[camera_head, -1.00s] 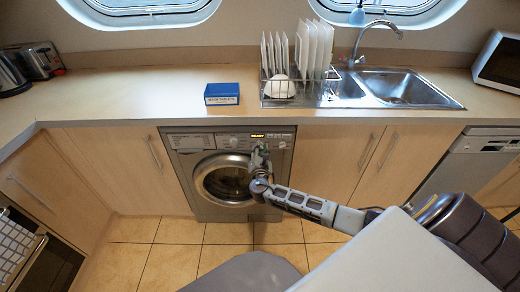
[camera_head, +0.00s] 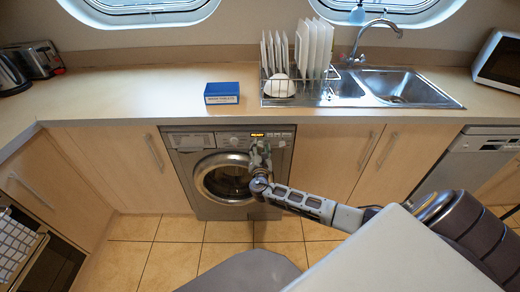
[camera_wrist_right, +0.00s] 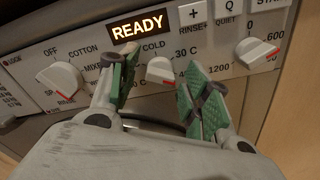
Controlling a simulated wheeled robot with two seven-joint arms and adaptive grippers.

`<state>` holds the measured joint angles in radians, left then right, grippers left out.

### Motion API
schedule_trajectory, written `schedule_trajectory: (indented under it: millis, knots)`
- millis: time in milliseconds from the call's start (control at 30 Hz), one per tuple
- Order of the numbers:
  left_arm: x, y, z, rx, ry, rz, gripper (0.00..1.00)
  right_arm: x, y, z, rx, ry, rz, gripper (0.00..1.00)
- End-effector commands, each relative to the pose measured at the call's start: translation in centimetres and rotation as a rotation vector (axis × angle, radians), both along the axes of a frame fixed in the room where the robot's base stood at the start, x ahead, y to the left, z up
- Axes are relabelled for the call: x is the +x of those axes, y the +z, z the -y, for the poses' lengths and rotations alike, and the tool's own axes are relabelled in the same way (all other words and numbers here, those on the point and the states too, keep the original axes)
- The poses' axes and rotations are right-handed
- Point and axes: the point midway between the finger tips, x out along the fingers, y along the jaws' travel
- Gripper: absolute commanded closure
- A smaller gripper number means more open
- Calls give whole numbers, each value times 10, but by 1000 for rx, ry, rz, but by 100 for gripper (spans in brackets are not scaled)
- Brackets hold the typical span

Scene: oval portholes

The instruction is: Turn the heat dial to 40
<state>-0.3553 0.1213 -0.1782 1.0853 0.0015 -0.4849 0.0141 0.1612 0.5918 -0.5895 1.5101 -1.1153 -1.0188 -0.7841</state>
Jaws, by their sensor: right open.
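The washing machine (camera_head: 210,143) stands under the counter, its panel lit with READY. In the right wrist view, the heat dial (camera_wrist_right: 160,70) is a white knob beside the COLD and 30 C labels. A red mark shows low on it; its exact setting is unclear and the 40 label is not visible. My right gripper (camera_head: 260,152) is at the panel's front. Its green-padded fingers (camera_wrist_right: 157,88) are open, one on each side of the heat dial; I cannot tell whether they touch it. My left gripper is not in view.
A program dial (camera_wrist_right: 61,82) is left of the heat dial, and a spin dial (camera_wrist_right: 255,54) is right of it. The round door (camera_head: 224,180) is below the panel. A blue box (camera_head: 221,93) and a dish rack (camera_head: 279,88) sit on the counter above.

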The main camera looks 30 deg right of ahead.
Motion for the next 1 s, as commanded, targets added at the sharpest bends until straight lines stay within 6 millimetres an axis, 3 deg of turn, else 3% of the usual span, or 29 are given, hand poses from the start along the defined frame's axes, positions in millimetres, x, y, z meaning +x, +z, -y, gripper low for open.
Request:
schedule_trajectory:
  millis: [467,1000]
  knots:
    - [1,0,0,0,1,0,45,-15,0,-9,0,1,0,52]
    - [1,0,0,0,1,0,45,-71,-1,-44,0,1,-2,52]
